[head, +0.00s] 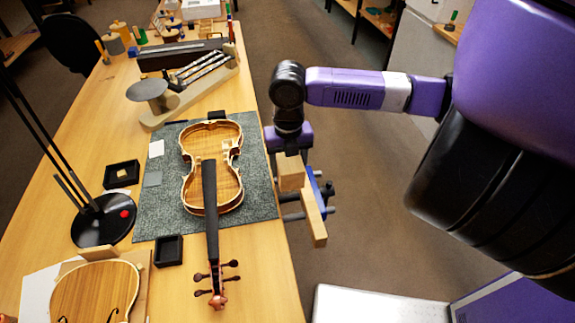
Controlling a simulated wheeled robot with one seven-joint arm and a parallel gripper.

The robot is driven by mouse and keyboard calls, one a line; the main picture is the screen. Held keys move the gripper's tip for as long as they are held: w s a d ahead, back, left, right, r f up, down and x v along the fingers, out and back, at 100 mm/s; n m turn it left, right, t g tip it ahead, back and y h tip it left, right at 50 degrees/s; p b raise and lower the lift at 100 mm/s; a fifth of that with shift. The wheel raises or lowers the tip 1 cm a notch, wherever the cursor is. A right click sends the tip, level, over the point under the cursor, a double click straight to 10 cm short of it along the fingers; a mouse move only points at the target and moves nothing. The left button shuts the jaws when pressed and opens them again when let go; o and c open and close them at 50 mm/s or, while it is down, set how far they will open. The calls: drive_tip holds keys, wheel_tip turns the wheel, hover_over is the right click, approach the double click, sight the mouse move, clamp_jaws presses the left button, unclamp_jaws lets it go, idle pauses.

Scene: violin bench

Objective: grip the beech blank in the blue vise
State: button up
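The blue vise (314,181) is on the right edge of the bench, with a long pale wooden jaw (314,218) and grey rods crossing an open gap between the jaw and the bench. The beech blank (291,174) is a short pale block at the far end of this gap, close to the jaw. I cannot tell whether it touches the jaw or how deep it sits. My gripper (290,153) points down directly over the blank, at its top end. Its fingertips are hidden or too small to make out, so its closure does not show.
A violin (211,185) lies on a grey-green mat (160,216) left of the vise, its neck towards the front. A lamp base (103,220), small black trays (168,250) and a violin plate (95,293) are further left. Open floor lies right of the bench.

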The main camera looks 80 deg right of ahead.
drive_tip(key=shift+f+b, duration=2.15)
drive_tip(key=shift+f, duration=0.75)
drive_tip(key=shift+f+b, duration=0.35)
drive_tip(key=shift+f, duration=0.25)
drive_tip(key=shift+r, duration=0.15)
clamp_jaws()
drive_tip(key=shift+r+p, duration=0.2)
drive_tip(key=shift+p, duration=0.15)
unclamp_jaws()
drive_tip(key=shift+f, duration=0.35)
idle(0.8)
drive_tip(key=shift+r, duration=0.15)
clamp_jaws()
unclamp_jaws()
drive_tip(key=shift+r, duration=0.2)
drive_tip(key=shift+p, duration=0.4)
idle(0.5)
